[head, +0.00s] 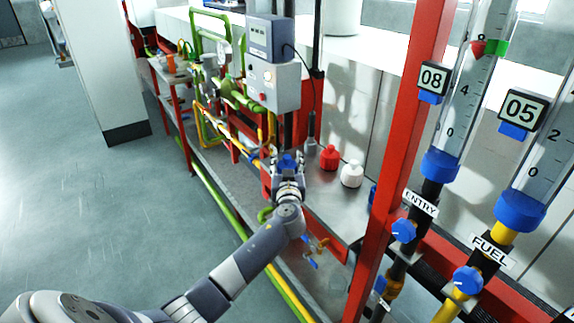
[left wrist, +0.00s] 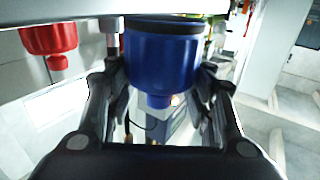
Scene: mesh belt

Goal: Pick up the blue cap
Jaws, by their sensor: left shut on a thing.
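The blue cap (left wrist: 160,60) fills the middle of the left wrist view. It is a wide blue body with a narrow knob and a dark band at its wide end. My left gripper (left wrist: 160,82) is shut on it, one finger on each side. In the head view the left gripper (head: 287,165) is at the shelf's near edge, with a little of the blue cap (head: 287,161) showing between the fingers. I cannot tell whether the cap touches the shelf. My right gripper is not in view.
A red cap (head: 329,158) and a white cap (head: 352,174) stand on the metal shelf (head: 325,195) to the right of the gripper. A grey control box (head: 272,87) and pipes are behind. A red post (head: 400,130) rises at right. Open floor lies left.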

